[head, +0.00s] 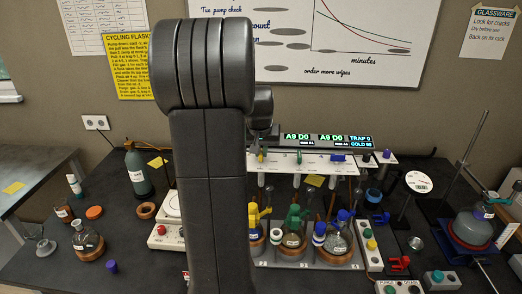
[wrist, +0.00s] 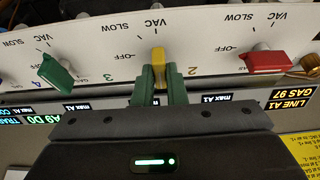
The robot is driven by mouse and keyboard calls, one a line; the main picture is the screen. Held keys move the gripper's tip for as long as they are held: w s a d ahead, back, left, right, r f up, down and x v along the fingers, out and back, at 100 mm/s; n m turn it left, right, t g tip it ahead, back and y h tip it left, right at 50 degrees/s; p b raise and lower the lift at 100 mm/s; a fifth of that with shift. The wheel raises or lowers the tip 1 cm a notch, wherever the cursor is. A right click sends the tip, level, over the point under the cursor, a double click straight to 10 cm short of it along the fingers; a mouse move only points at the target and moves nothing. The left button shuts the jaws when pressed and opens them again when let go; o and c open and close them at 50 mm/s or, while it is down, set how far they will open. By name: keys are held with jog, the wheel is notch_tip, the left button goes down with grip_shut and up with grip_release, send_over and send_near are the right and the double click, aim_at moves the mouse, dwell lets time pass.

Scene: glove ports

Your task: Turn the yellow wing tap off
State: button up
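The yellow wing tap (wrist: 159,62) is on a white panel in the wrist view, where the lettering is upside down. Its handle stands straight up in the picture, in line with a VAC label; an -OFF label lies to its left. My gripper (wrist: 160,76) has its green fingers on either side of the handle, with no clear gap, and looks shut on it. In the head view a small part of the yellow tap (head: 261,157) shows just right of my arm. My arm hides the gripper there.
A green tap (wrist: 56,75) and a red tap (wrist: 267,61) flank the yellow one. Below the panel in the head view stand several flasks (head: 291,240) with coloured tops. Displays (head: 330,138) run along the panel's top. My arm blocks the middle of the head view.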

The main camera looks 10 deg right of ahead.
grip_shut()
jog(key=m+b, duration=0.1)
jog(key=m, duration=0.1)
jog(key=m+h+b, duration=0.1)
jog(key=m+b, duration=0.1)
jog(key=shift+w+a+f+m+g+h, duration=0.1)
jog(key=shift+w+a+m+g+h, duration=0.05)
jog(key=shift+m+g+h, duration=0.15)
jog(key=m+g+b, duration=0.1)
jog(key=m, duration=0.1)
jog(key=m+h+b, duration=0.1)
jog(key=m, duration=0.2)
jog(key=shift+w+g+b, duration=0.1)
jog(key=shift+g+b, duration=0.3)
jog(key=m+g, duration=0.1)
jog(key=m, duration=0.3)
jog(key=shift+w+h, duration=0.1)
jog(key=shift+h, duration=0.3)
jog(key=shift+w+r+m+g, duration=0.15)
jog(key=shift+m+g, duration=0.85)
jog(key=shift+m, duration=1.1)
